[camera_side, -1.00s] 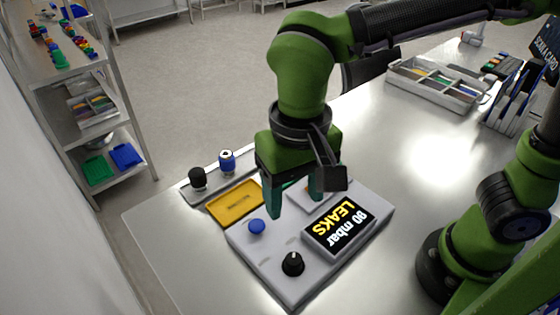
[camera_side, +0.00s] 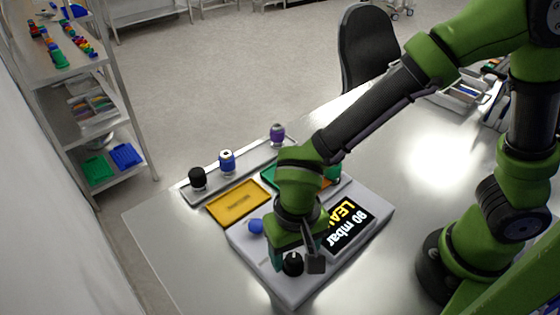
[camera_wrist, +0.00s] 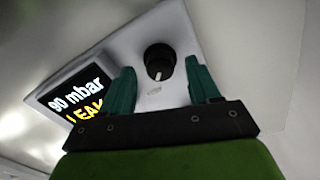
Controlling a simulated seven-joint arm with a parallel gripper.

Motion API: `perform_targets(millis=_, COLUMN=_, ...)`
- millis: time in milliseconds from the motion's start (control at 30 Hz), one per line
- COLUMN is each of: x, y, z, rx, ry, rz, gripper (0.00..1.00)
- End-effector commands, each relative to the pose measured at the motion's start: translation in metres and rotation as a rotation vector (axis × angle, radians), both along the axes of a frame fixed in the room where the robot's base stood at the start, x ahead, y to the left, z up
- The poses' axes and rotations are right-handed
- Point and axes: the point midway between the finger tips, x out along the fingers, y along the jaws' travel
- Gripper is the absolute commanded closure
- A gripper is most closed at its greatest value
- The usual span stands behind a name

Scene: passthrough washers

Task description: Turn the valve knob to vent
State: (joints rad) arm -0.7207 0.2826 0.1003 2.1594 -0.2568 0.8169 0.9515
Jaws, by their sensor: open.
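The valve knob (camera_side: 292,264) is black and round and sits at the front corner of the grey test panel (camera_side: 262,272). In the wrist view the knob (camera_wrist: 158,60) shows a white pointer line aimed down towards my gripper's palm. Small lettering by the knob is too faint to read. My gripper (camera_side: 290,252) points down at the knob, with its teal fingers open. In the wrist view the fingertips (camera_wrist: 159,74) lie to either side of the knob, with visible gaps. I cannot tell whether they are down at knob height.
A blue button (camera_side: 256,227) is close to my gripper. A yellow tray (camera_side: 237,201) and a rail (camera_side: 248,158) with black, blue and purple-topped items lie behind.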

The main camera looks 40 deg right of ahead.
Motion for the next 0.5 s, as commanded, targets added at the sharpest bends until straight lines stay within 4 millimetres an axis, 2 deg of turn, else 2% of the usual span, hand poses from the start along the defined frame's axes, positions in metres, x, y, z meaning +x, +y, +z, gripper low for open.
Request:
perform_targets(millis=133, x=-0.0002, y=0.0001, z=-0.0088, rx=0.000, ry=0.000, rz=0.001, gripper=0.39)
perform_targets(millis=400, x=-0.0001, y=0.0001, z=-0.0098, rx=0.001, ry=0.000, rz=0.001, gripper=0.39)
perform_targets(millis=500, x=-0.0001, y=0.0001, z=-0.0097, rx=0.001, ry=0.000, rz=0.001, gripper=0.53)
